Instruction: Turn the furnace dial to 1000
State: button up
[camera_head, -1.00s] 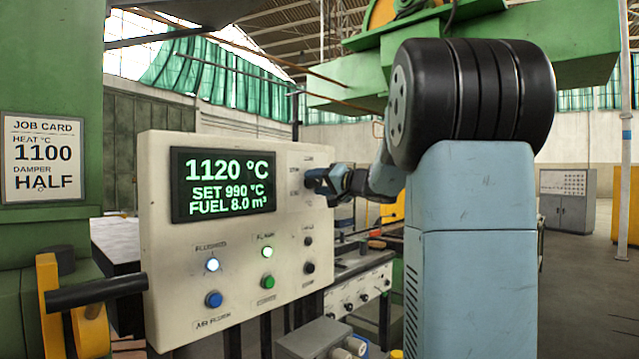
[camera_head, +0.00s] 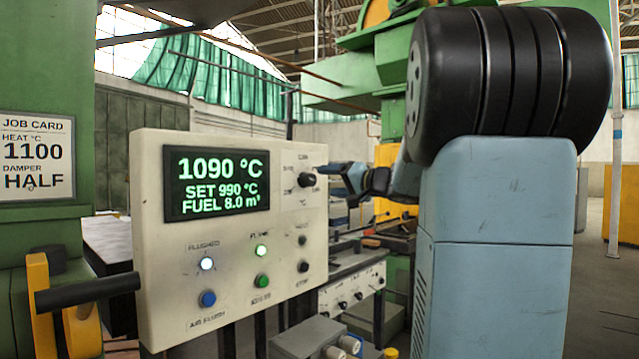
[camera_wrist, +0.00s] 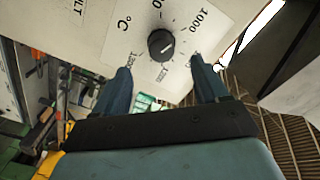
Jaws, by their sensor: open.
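The furnace dial (camera_head: 306,180) is a black knob at the upper right of the cream control panel (camera_head: 240,300). In the wrist view the dial (camera_wrist: 161,45) shows with a scale around it, including a "1000" mark. The display (camera_head: 217,182) reads 1090 °C, SET 990 °C, FUEL 8.0 m³. My gripper (camera_head: 335,172) is open, to the right of the dial and apart from it. In the wrist view its two fingers (camera_wrist: 160,75) are spread and empty, with the dial beyond and between them.
Below the display are lit indicators, a blue button (camera_head: 208,298), a green button (camera_head: 262,281) and small black knobs. A job card (camera_head: 37,155) at left reads 1100, HALF. A black-handled lever (camera_head: 85,292) stands at lower left, and a grey box (camera_head: 308,338) below the panel.

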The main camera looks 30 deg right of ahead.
aim_at(312, 180)
jog(key=v, duration=0.6)
dwell(0.3)
jog(key=w+a+m, duration=0.2)
jog(key=w+m, duration=0.2)
jog(key=m, duration=0.2)
jog(key=w+a+m, duration=0.1)
jog(key=w+m, duration=0.3)
jog(key=m, duration=0.2)
jog(key=w+a+m, duration=0.2)
jog(key=w+m, duration=0.2)
jog(key=m, duration=0.2)
jog(key=shift+w+a+r, duration=0.15)
jog(key=shift+w+a, duration=0.15)
jog(key=shift+c, duration=0.2)
